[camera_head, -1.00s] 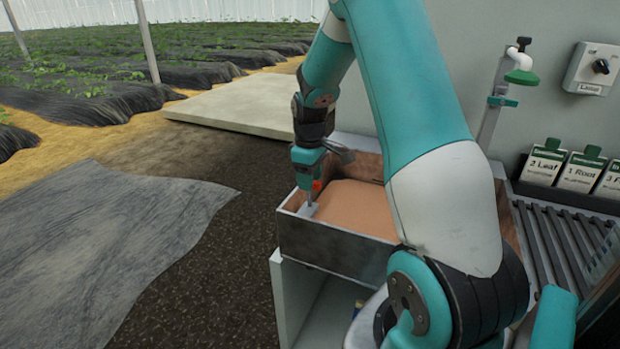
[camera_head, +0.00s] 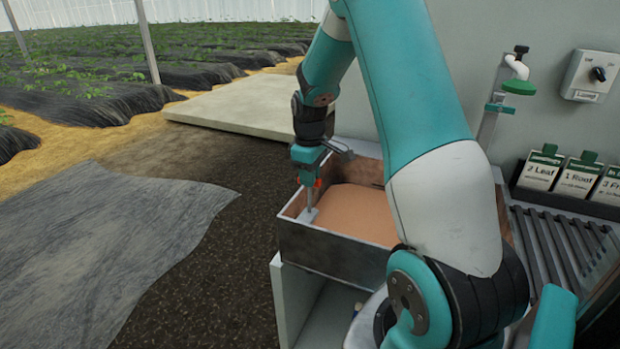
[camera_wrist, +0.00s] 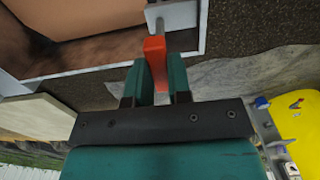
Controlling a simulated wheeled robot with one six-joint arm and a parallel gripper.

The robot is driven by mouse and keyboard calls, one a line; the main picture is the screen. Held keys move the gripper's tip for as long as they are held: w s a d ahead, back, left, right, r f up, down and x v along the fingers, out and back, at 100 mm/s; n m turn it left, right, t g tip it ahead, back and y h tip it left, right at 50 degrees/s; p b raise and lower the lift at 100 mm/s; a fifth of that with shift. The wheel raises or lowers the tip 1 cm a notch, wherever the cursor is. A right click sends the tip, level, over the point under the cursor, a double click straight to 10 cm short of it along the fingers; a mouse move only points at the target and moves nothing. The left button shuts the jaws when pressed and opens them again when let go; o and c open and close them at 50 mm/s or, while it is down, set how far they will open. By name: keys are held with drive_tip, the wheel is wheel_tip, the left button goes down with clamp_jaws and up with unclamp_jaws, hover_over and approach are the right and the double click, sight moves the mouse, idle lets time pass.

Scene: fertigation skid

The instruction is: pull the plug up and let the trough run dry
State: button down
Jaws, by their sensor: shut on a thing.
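The trough (camera_head: 335,249) is an open metal box with an orange-brown liquid (camera_head: 355,212) in it. The trough's wall also shows in the wrist view (camera_wrist: 90,52). My gripper (camera_head: 313,184) points down over the trough's left corner. In the wrist view my gripper (camera_wrist: 156,78) has its two teal fingers closed on the orange-red top of the plug (camera_wrist: 155,54). A grey rod runs from it to a pale plate (camera_wrist: 180,14) at the trough's edge. The plug's lower end is hidden, so I cannot tell whether it is seated.
The trough stands on a pale cabinet (camera_head: 292,300) against a grey wall. To the right are a ribbed grey surface (camera_head: 560,245), labelled packets (camera_head: 543,170), a tap with a green head (camera_head: 519,87) and a dial switch (camera_head: 592,75). Open ground lies left.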

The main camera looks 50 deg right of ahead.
wheel_tip(320, 180, up, 2)
drive_tip(key=shift+f, duration=0.1)
drive_tip(key=c, duration=1)
unclamp_jaws()
drive_tip(key=shift+c, duration=0.2)
wheel_tip(320, 180, up, 18)
drive_tip(key=shift+f, duration=0.25)
drive_tip(key=shift+a, duration=0.1)
